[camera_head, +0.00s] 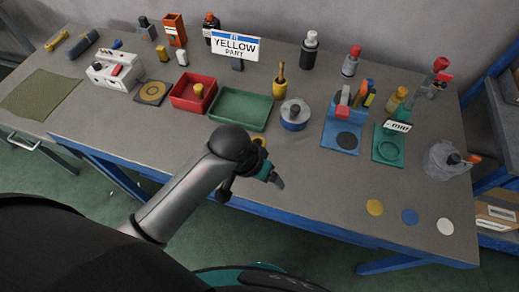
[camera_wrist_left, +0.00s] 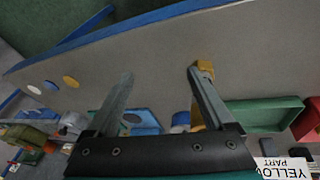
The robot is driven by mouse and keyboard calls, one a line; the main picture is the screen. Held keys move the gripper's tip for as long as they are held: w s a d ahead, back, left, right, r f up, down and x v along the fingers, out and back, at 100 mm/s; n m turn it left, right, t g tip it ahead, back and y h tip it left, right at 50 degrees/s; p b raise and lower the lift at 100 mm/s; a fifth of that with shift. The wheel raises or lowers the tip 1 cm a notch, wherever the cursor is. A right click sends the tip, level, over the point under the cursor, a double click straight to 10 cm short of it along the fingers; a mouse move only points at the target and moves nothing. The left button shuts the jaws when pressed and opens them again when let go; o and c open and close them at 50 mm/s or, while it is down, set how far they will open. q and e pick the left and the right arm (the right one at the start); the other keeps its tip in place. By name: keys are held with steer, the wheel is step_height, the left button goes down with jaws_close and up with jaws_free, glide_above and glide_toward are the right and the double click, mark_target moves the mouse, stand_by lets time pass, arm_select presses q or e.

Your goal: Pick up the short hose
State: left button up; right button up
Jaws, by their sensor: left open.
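My left gripper (camera_head: 273,177) hangs over the front part of the workbench, below the green tray and mostly hidden by its own arm in the head view. In the left wrist view its two fingers (camera_wrist_left: 162,75) are wide apart with only bare bench between them. A small yellow-orange piece (camera_wrist_left: 203,70) sits by the right fingertip, partly covered by it. It also peeks out behind my wrist in the head view (camera_head: 260,141). I cannot tell if this piece is the short hose, or whether the finger touches it. My right gripper is not in view.
Behind my gripper are a green tray (camera_head: 217,107), a red bin (camera_head: 178,101), a silver pot (camera_head: 294,117) and a blue stand (camera_head: 340,140). Yellow, blue and white discs lie at the front right, with the blue one (camera_head: 410,216) between the others. The front middle bench is clear.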

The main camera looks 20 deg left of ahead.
arm_select(q)
steer(key=w+d+r+g+p, duration=0.1)
steer(key=w+r, duration=0.3)
steer(key=r, duration=0.3)
step_height(320, 180, up, 5)
steer(key=g+y, duration=0.2)
steer(key=y, duration=0.1)
glide_above(259, 142)
steer(key=s, duration=0.1)
steer(key=f, duration=0.9)
steer(key=shift+s+d+f, duration=0.15)
steer(key=shift+d+f, duration=0.05)
steer(key=shift+f, duration=0.2)
steer(key=shift+a+f+b, duration=0.2)
steer(key=shift+f+b, duration=0.4)
steer(key=shift+f, duration=2.1)
steer(key=shift+c, duration=0.2)
jaws_close()
steer(key=shift+r, duration=0.1)
